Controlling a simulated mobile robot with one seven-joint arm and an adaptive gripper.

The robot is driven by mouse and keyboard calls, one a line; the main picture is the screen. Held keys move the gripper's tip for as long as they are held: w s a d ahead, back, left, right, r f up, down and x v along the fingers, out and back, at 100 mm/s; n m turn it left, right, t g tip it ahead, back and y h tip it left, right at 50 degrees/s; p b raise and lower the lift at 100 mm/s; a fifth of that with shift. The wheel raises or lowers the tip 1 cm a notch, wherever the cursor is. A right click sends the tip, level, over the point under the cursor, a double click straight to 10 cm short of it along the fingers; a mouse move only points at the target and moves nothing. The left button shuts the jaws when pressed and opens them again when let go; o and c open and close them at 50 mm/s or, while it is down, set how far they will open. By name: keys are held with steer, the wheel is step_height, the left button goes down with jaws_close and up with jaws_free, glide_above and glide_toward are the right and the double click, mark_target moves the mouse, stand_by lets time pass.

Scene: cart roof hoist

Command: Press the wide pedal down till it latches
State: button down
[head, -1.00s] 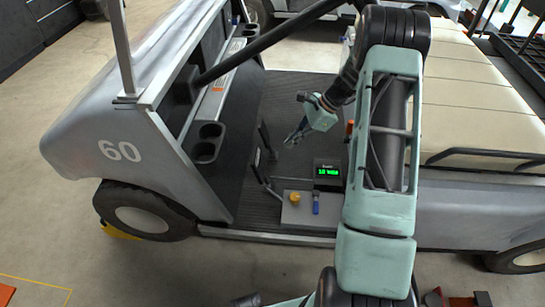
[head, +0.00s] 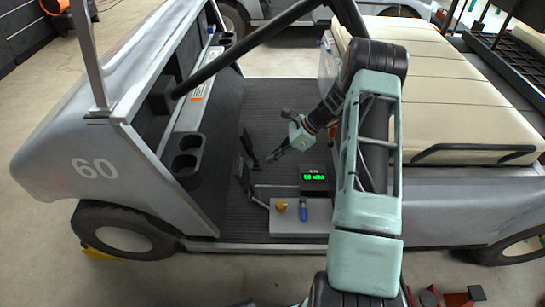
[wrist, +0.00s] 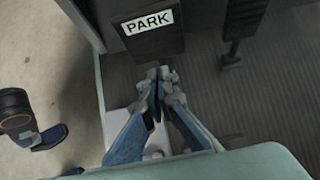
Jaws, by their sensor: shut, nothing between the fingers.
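The wide pedal (wrist: 150,36) is a dark plate with a white PARK label, upright at the top of the wrist view. In the head view a dark pedal (head: 240,172) stands at the near side of the footwell; its label cannot be read there. A narrower dark pedal (wrist: 240,22) stands to its right in the wrist view. My gripper (wrist: 160,76) is shut and empty, its tips just below the wide pedal's lower edge in the picture; contact cannot be told. In the head view my gripper (head: 272,157) is low in the footwell, right of the pedals.
A console (head: 288,222) with a yellow knob, a blue-handled lever and a green-lit display (head: 314,180) stands close on the near side. The steering column (head: 250,45) crosses above. The cream seat (head: 470,95) lies right. The ribbed footwell floor (head: 270,105) is mostly clear.

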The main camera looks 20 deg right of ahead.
mark_target(245, 173)
steer(key=b+x, duration=0.1)
steer(key=x, duration=0.2)
steer(key=a+x, duration=0.1)
steer(key=x, duration=0.2)
steer(key=r+b+x, duration=0.1)
steer(key=x, duration=0.2)
steer(key=shift+w+a+b, duration=0.15)
steer(key=shift+w+b, duration=0.1)
steer(key=shift+b, duration=0.1)
steer(key=shift+w+a, duration=0.15)
steer(key=shift+a, duration=0.25)
